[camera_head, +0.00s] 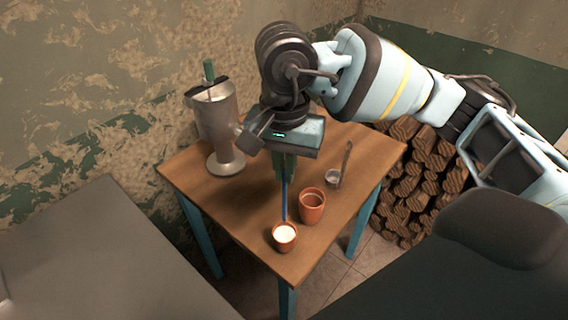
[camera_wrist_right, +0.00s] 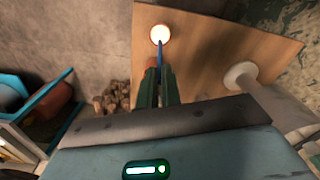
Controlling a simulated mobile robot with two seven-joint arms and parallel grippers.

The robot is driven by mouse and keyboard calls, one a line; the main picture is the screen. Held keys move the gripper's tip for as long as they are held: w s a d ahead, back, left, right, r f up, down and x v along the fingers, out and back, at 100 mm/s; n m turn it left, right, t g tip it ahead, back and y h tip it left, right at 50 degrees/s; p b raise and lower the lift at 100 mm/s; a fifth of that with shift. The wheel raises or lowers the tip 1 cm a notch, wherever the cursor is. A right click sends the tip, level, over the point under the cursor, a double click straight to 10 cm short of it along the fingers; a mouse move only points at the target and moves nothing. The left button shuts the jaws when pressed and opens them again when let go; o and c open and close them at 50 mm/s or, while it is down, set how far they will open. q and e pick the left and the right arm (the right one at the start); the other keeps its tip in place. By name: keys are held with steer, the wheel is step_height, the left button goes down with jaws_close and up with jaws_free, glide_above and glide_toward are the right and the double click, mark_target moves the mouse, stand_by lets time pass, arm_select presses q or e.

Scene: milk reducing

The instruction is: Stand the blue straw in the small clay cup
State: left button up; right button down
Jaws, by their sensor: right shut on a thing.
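My right gripper (camera_head: 285,179) is shut on the upper part of the blue straw (camera_head: 284,203) and points down over the table. The straw hangs nearly upright. Its lower end is at the milk-filled clay cup (camera_head: 285,244), the smaller-looking of two, near the table's front; I cannot tell whether it is inside or just behind the rim. The wrist view shows the straw (camera_wrist_right: 159,54) running from my gripper (camera_wrist_right: 158,74) to the edge of the white milk (camera_wrist_right: 160,34). A larger clay cup (camera_head: 312,213) stands just right and behind. My left gripper is out of view.
A tall metal vessel (camera_head: 218,125) with a green-handled tool stands at the table's left.

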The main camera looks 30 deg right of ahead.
steer(key=shift+f+b, duration=1.55)
steer(key=shift+f, duration=1.75)
steer(key=shift+f+b, duration=0.95)
steer(key=shift+f, duration=0.5)
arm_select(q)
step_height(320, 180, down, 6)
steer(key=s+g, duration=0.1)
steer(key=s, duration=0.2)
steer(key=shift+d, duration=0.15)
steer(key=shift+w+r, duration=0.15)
arm_select(e)
steer(key=c, duration=2)
jaws_free()
steer(key=o, duration=0.9)
steer(key=shift+r, duration=0.15)
